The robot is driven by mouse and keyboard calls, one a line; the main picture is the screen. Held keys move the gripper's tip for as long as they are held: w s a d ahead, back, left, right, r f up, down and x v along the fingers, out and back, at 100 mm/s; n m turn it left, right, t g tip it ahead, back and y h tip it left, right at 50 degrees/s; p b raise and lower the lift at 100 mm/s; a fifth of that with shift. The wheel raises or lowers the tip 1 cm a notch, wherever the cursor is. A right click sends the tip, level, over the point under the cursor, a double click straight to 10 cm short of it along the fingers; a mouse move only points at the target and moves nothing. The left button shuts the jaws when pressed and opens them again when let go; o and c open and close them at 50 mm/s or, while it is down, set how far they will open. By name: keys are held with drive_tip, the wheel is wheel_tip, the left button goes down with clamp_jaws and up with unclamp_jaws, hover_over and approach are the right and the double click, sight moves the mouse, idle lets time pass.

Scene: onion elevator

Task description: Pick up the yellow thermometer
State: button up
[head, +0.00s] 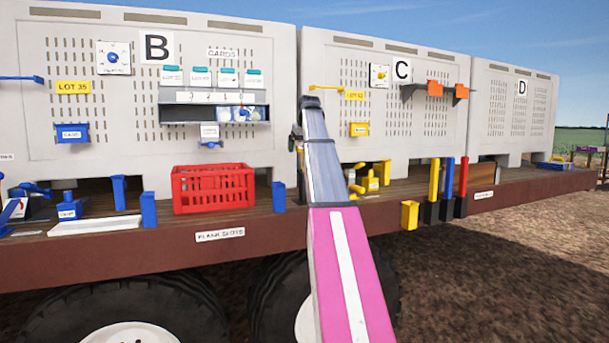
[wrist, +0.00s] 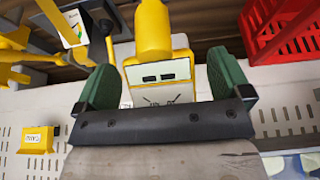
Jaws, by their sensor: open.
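In the head view, yellow items (head: 372,182) with a white label stand on the deck just right of my arm. My gripper is hidden in the head view. Other yellow parts (wrist: 14,48) lie left of the device in the wrist view.
A red crate (head: 213,188) stands on the deck left of my arm; it also shows in the wrist view (wrist: 285,32). A yellow bin (head: 359,129) hangs on panel C. Yellow, blue and red posts (head: 447,180) stand right along the deck edge.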

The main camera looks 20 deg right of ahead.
drive_tip(key=c, duration=1.3)
